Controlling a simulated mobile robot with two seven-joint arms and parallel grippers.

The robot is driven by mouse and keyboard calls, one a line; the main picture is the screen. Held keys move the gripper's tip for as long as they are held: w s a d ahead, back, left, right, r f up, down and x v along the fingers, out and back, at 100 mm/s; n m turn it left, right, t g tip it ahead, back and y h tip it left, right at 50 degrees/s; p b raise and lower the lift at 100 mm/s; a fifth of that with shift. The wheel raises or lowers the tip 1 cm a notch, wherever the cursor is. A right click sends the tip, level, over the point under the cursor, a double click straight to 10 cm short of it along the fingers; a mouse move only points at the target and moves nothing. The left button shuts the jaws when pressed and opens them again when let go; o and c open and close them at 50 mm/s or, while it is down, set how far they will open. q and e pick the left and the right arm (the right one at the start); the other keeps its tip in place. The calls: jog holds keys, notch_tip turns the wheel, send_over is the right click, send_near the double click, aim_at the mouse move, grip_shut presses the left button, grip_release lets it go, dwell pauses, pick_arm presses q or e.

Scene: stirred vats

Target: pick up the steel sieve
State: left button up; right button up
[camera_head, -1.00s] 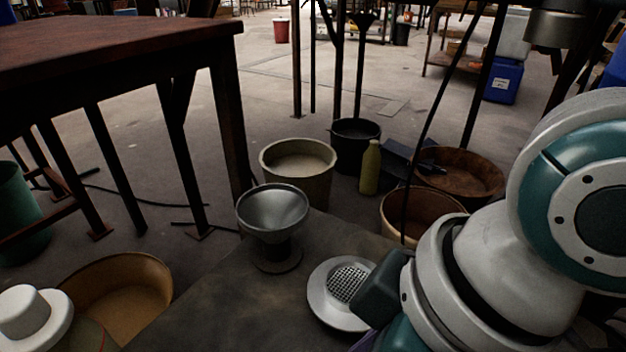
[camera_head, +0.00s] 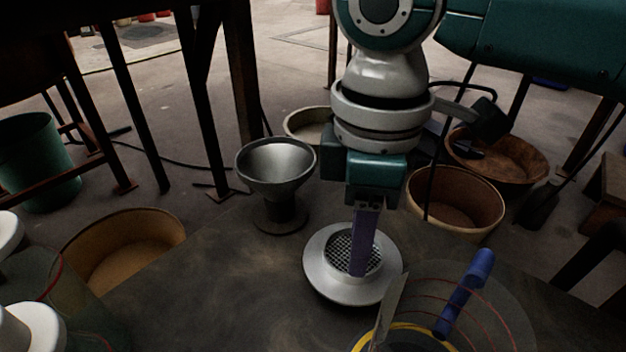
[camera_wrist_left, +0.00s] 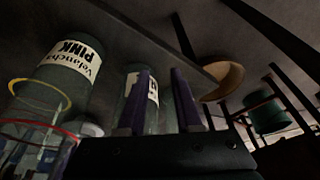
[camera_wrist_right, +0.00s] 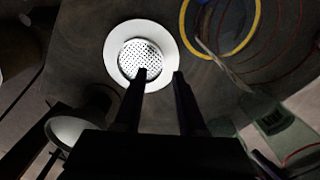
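The steel sieve (camera_head: 318,274) is a round dish with a wide pale rim and a mesh centre, lying flat on the dark work surface. It also shows in the right wrist view (camera_wrist_right: 113,62), just beyond the fingertips. My right gripper (camera_head: 362,268) points down over the sieve, with its purple fingers in front of the mesh. In the right wrist view the fingers (camera_wrist_right: 157,73) are apart with nothing between them; one overlaps the mesh, the other lies near the rim. Contact cannot be told. My left gripper (camera_wrist_left: 161,72) is open and empty, seen only in the left wrist view.
A steel funnel (camera_head: 276,160) stands left of the sieve. Close at its right are a yellow-ringed clear vessel (camera_head: 425,333) and a blue-handled tool (camera_head: 465,293). White-capped jars stand at the left, including a labelled jar (camera_wrist_left: 70,65). The surface's front middle is clear.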

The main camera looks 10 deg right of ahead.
jog(key=f+b, duration=0.2)
jog(key=f, duration=0.1)
jog(key=f+b, duration=0.1)
jog(key=shift+s+a+f, duration=0.25)
jog(key=shift+f, duration=0.15)
jog(key=shift+r, duration=0.1)
grip_shut()
dwell(0.9)
